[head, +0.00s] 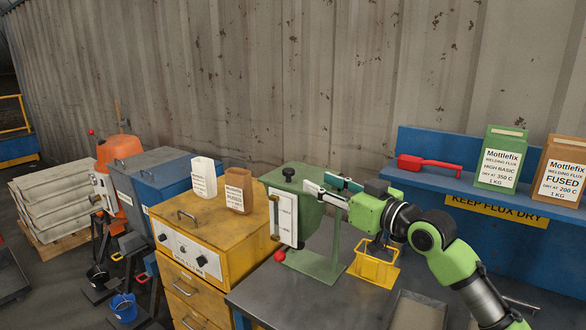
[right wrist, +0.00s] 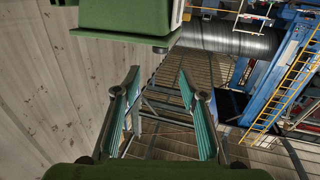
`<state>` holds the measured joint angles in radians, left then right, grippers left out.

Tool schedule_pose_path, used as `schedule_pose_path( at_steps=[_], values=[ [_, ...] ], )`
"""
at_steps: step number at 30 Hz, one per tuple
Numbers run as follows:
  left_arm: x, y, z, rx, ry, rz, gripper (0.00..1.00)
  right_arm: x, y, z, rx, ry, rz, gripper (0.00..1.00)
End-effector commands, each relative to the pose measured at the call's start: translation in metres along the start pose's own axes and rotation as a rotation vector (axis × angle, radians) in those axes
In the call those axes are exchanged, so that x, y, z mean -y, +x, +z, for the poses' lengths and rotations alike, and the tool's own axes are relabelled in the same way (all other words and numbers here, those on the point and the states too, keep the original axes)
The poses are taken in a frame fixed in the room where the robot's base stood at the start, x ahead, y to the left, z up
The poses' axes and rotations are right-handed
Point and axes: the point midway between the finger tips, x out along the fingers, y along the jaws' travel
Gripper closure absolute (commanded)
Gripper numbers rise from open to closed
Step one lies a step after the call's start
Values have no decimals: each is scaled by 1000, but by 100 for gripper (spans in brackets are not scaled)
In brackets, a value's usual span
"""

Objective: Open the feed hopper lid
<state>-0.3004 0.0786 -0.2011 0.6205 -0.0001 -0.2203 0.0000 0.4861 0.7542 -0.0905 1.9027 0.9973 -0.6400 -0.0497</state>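The green feed hopper (head: 313,222) stands on a green stand on the grey bench, with a white sight strip on its front. Its lid (head: 304,174) lies flat on top and looks closed, with a black knob (head: 288,174) on it. My right gripper (head: 319,184) is at the hopper's upper right side, level with the lid, its fingers pointing left. In the right wrist view the gripper (right wrist: 158,78) is open with nothing between its teal-padded fingers. The green hopper body (right wrist: 125,18) is above the fingertips there; I cannot tell if they touch. My left gripper is out of view.
A red ball knob (head: 279,256) is low at the hopper's front. A yellow basket (head: 374,268) sits below my right gripper. The yellow oven (head: 207,245) carries two flux packets on the left.

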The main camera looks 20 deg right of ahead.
Motion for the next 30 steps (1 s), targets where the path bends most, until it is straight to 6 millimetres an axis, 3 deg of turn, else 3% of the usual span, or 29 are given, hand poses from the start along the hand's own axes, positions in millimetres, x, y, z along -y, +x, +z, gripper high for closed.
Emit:
schedule_pose_path(
  at_steps=[9, 15, 29, 30],
  values=[
    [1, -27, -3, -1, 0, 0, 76, 0, 70, -4, 0, 5, 0, 61],
    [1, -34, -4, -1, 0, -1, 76, 0, 97, -1, 1, 3, 0, 61],
    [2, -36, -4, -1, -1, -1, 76, 0, 107, 1, 2, 0, 0, 61],
    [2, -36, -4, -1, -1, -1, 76, 0, 107, 1, 2, 0, 0, 72]
  ],
)
